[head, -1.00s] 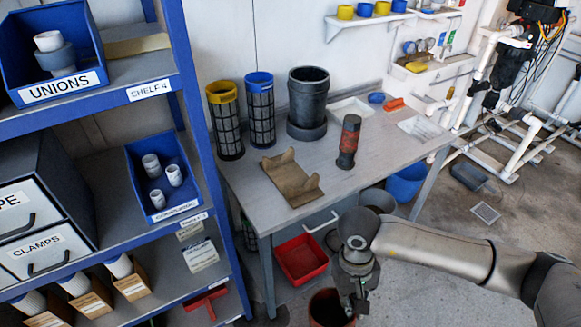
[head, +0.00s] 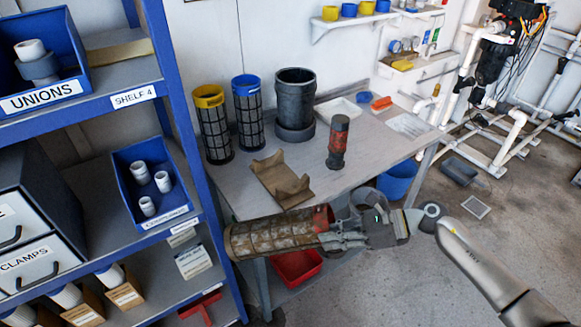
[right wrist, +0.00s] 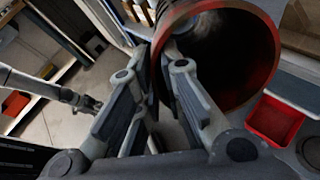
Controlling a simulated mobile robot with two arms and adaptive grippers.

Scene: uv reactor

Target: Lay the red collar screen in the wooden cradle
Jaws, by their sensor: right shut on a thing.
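The red collar screen (head: 272,233) is a rusty brown mesh tube with a red collar. It lies nearly level in the air in front of the table, its collar end to the right. My right gripper (head: 332,229) is shut on the collar end. In the right wrist view the red rim and dark hollow of the screen (right wrist: 262,60) show, with the jaws (right wrist: 158,60) at its wall. The wooden cradle (head: 268,177) sits empty on the table, behind and above the screen in the head view. A grey arm, apparently my left, shows in the right wrist view; its jaws (right wrist: 90,103) are unclear.
On the grey table (head: 232,190) stand a yellow-collared screen (head: 213,130), a blue-collared screen (head: 249,115), a dark housing (head: 295,100) and a red-and-black cylinder (head: 338,143). Blue shelving (head: 185,130) rises close on the left. A red bin (head: 297,266) is under the table.

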